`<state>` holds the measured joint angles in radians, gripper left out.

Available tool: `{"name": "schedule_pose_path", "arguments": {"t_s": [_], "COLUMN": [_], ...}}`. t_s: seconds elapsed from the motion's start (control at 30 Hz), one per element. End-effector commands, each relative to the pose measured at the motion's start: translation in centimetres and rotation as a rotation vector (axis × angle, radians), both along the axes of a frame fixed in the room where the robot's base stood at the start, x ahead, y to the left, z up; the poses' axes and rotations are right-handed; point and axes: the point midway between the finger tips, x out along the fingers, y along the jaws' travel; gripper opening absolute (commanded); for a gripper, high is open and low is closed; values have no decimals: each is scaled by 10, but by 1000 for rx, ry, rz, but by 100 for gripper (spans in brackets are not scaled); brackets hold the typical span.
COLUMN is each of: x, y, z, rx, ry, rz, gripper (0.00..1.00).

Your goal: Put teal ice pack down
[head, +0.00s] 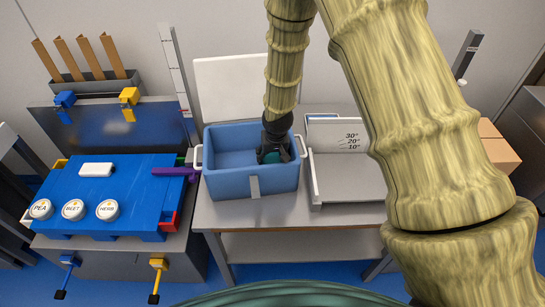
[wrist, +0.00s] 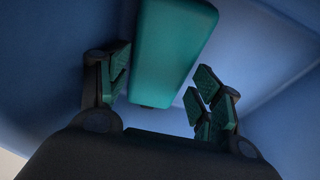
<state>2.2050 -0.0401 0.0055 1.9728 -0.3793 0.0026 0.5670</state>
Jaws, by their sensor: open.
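The teal ice pack (wrist: 172,50) is a flat teal block inside the blue tub (head: 240,184). In the wrist view it lies between and beyond the open fingers of my gripper (wrist: 165,95), with a gap on each side. In the head view my gripper (head: 275,150) reaches down into the right part of the tub, and only a small teal patch of the ice pack (head: 273,157) shows beneath it. The rest of the ice pack is hidden there by the gripper. The wrist view shows blue tub walls around it.
The tub stands on a grey table (head: 300,211) with white handles. Right of it is an angled stand (head: 345,178) marked in degrees. Left is a blue board (head: 125,185) with lids labelled PEA, BEET and HERB. The tub's left part looks empty.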

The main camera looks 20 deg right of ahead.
Motion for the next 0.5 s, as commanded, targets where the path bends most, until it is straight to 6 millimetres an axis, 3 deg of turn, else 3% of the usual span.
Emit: {"name": "schedule_pose_path", "arguments": {"t_s": [0.03, 0.17, 0.5], "x": [-9, -10, -16], "y": [2, 1, 0], "z": [-6, 4, 49], "rx": [3, 3, 2], "ry": [17, 16, 9], "rz": [-3, -5, -5], "gripper": [72, 72, 72]}}
